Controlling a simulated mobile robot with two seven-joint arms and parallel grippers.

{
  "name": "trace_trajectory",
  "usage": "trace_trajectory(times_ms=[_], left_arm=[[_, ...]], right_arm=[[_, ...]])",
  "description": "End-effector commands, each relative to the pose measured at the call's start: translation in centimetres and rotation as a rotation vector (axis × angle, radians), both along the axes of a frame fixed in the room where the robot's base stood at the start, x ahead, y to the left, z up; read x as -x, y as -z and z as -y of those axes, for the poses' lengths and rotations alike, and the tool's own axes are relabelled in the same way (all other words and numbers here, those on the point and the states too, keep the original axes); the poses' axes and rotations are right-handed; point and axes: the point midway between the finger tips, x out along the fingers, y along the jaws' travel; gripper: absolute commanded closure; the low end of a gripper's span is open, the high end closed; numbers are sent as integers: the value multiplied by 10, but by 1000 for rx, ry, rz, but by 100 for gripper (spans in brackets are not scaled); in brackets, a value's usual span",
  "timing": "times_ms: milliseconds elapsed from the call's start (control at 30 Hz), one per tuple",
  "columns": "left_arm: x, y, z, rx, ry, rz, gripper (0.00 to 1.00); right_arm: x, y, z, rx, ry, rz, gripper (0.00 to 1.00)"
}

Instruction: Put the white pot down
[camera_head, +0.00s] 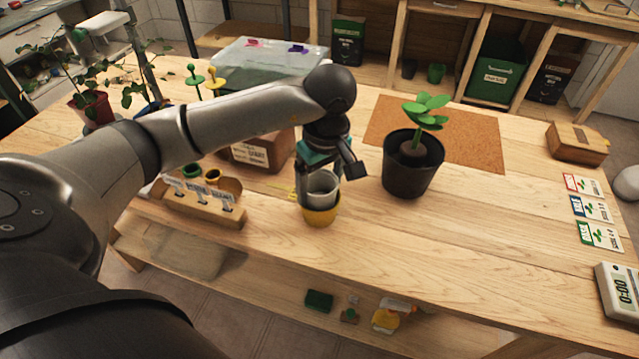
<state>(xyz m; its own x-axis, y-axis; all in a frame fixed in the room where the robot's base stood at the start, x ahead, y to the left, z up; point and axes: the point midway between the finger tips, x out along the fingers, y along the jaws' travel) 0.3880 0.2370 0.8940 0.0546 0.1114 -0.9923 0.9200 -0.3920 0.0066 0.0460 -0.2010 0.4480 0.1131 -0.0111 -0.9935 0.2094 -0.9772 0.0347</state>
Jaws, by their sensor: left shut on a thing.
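The white pot (322,188) is near the middle of the view, greyish white and open at the top. My left gripper (328,174) points down at it and is shut on its rim or wall. A yellow pot (320,215) stands on the wooden table directly below. The white pot's lower part is hidden by the yellow pot's rim, so it appears at least partly inside it. I cannot tell whether it touches the bottom. My right gripper is not in view.
A black pot with a seedling (411,168) stands to the right, by a cork mat (477,140). A wooden tray of labels (203,205) lies to the left, a box (262,150) behind. Seed cards (592,209) and a timer (618,290) are far right. The front right table is clear.

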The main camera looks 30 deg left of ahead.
Motion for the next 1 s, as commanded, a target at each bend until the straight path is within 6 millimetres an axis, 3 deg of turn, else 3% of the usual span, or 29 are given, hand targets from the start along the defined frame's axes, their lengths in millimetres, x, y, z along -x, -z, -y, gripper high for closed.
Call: trace_trajectory(times_ms=[367, 400, 500, 833, 1000], left_arm=[[4, 13, 1, 0, 0, -15, 70], [4, 14, 1, 0, -1, -15, 13], [4, 14, 1, 1, -1, -16, 2], [4, -3, 1, 1, 0, -17, 0], [3, -47, 6, 0, 2, -6, 0]], right_arm=[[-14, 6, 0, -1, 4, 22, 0], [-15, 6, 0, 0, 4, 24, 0], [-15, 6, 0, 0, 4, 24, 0], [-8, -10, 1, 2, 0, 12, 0], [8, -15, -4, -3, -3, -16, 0]])
